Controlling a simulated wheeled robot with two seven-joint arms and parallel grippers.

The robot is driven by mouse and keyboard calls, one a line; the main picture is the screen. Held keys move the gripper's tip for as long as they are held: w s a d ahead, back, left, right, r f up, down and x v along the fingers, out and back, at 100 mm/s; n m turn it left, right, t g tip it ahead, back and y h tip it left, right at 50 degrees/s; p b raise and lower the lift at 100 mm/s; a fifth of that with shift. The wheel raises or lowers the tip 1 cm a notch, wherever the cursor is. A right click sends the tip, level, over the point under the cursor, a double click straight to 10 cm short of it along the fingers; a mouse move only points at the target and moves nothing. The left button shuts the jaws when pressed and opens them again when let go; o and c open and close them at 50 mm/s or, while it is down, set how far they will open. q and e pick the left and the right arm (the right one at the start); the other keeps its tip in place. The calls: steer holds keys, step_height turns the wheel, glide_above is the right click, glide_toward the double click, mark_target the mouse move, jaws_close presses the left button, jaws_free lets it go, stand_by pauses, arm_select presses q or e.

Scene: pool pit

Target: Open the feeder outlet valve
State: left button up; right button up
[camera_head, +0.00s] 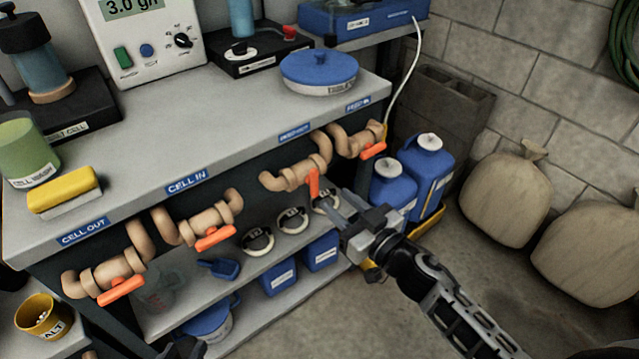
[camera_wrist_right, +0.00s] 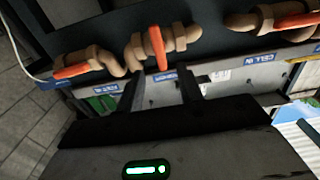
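Several tan pipe valves with orange handles run along the bench front. The valve above my right gripper (camera_head: 338,204) has its handle (camera_head: 313,184) turned across its pipe; the label above it is too blurred to read surely. In the right wrist view this handle (camera_wrist_right: 157,48) stands just beyond and between my fingertips (camera_wrist_right: 161,84). The right gripper is open and empty, apart from the handle. The far right valve handle (camera_head: 373,150), the CELL IN handle (camera_head: 214,239) and the CELL OUT handle (camera_head: 121,291) lie along their pipes. My left gripper (camera_head: 182,348) barely shows at the bottom edge.
The bench top (camera_head: 215,150) overhangs the valves. Blue jugs (camera_head: 428,165) stand right of the bench, close to my right gripper. Sacks (camera_head: 505,195) lie by the wall. Floor between is clear.

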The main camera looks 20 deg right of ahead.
mark_target(317, 184)
steer(key=x, duration=0.7)
steer(key=shift+f, duration=0.1)
jaws_close()
